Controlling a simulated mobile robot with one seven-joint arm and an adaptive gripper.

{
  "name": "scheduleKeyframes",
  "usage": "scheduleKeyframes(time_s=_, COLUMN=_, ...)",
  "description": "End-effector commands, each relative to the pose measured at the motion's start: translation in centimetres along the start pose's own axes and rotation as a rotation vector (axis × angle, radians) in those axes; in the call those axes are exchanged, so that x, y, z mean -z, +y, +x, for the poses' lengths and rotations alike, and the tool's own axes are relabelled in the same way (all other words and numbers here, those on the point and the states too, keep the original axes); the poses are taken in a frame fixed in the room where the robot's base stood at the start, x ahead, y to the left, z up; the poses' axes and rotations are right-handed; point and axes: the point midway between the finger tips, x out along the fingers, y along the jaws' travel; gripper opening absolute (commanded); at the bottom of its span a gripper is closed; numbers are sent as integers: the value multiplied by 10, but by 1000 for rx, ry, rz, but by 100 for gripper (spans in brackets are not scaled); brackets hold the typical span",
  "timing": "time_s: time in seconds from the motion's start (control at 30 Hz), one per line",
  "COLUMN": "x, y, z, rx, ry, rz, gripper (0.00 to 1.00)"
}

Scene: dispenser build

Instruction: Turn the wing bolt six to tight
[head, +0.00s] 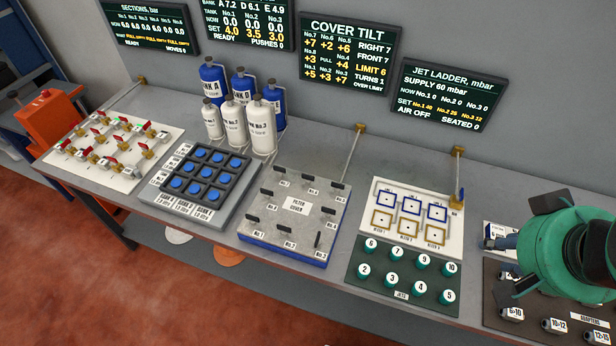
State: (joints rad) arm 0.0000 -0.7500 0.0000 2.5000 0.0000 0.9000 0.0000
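Wing bolt six (308,178) is the middle one of the far row on the filter cover (297,206). It is a small dark wing, turned roughly along the row. The cover is a grey plate on a blue base, with several wing bolts around its edge. My gripper (533,245) is at the far right, over the adapter area and well away from the cover. Its dark fingers look spread apart, with nothing seen held between them. The green wrist hides part of the view there. The cover tilt display (349,55) gives No.6 as +2 and "LIMIT 6".
A blue-button pad (238,205) and white and blue tanks (234,122) stand left of the cover. A thin post (352,155) rises behind its far right corner. The jets board (402,285) lies to its right. The space above the cover is clear.

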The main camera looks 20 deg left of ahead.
Motion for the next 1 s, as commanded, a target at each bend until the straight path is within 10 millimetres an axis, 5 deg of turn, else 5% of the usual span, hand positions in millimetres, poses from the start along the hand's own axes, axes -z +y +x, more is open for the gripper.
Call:
scheduleKeyframes(time_s=0.37, x=22, y=-10, z=2, rx=14, ry=-23, rz=-69, gripper=32)
scheduleKeyframes(time_s=1.0, x=145, y=-98, z=49, rx=111, ry=-154, rz=-508, gripper=32)
